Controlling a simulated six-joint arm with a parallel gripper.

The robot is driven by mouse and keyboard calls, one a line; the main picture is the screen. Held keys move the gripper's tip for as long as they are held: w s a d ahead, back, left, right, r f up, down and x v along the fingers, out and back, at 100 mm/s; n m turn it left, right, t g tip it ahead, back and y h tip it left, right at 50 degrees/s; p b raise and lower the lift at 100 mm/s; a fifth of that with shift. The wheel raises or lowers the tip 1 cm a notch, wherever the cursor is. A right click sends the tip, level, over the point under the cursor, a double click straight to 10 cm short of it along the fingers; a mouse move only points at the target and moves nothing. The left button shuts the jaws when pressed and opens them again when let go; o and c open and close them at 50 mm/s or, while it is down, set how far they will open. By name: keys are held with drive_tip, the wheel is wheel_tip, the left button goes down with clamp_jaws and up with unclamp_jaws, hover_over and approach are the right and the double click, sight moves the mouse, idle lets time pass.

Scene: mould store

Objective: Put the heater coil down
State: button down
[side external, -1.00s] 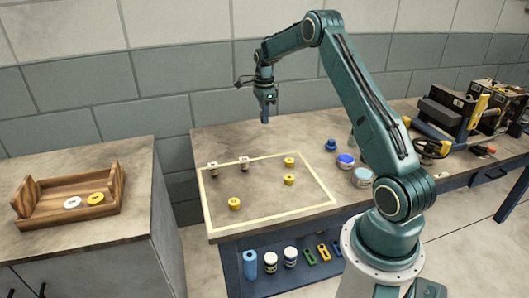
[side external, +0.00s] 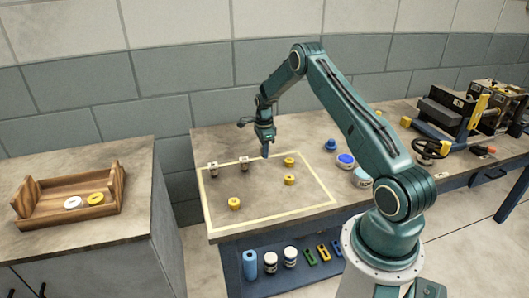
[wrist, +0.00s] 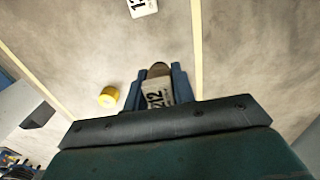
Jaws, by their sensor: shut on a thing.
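My gripper (side external: 265,152) hangs low over the back edge of the taped rectangle (side external: 322,186) on the bench, pointing down. In the wrist view my gripper (wrist: 158,92) is shut on the heater coil (wrist: 158,91), a piece with a pale label reading what looks like 212 and a dark brownish end. In the side view the coil is hidden by the fingers or too small to make out. Whether it touches the bench I cannot tell.
Two small white-labelled pieces (side external: 213,169) (side external: 244,162) stand left of the gripper. Yellow pieces (side external: 234,203) (side external: 289,161) (side external: 289,180) sit inside the tape. A wooden tray (side external: 60,212) rests on the left cabinet. The rectangle's middle is clear.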

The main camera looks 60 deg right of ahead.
sight(264, 167)
drive_tip(key=shift+f, duration=0.35)
drive_tip(key=shift+f, duration=0.1)
drive_tip(key=shift+f, duration=2.05)
drive_tip(key=shift+f, duration=0.1)
drive_tip(key=c, duration=1.2)
unclamp_jaws()
drive_tip(key=shift+o, duration=0.2)
wheel_tip(264, 167, up, 12)
drive_tip(key=shift+r, duration=0.1)
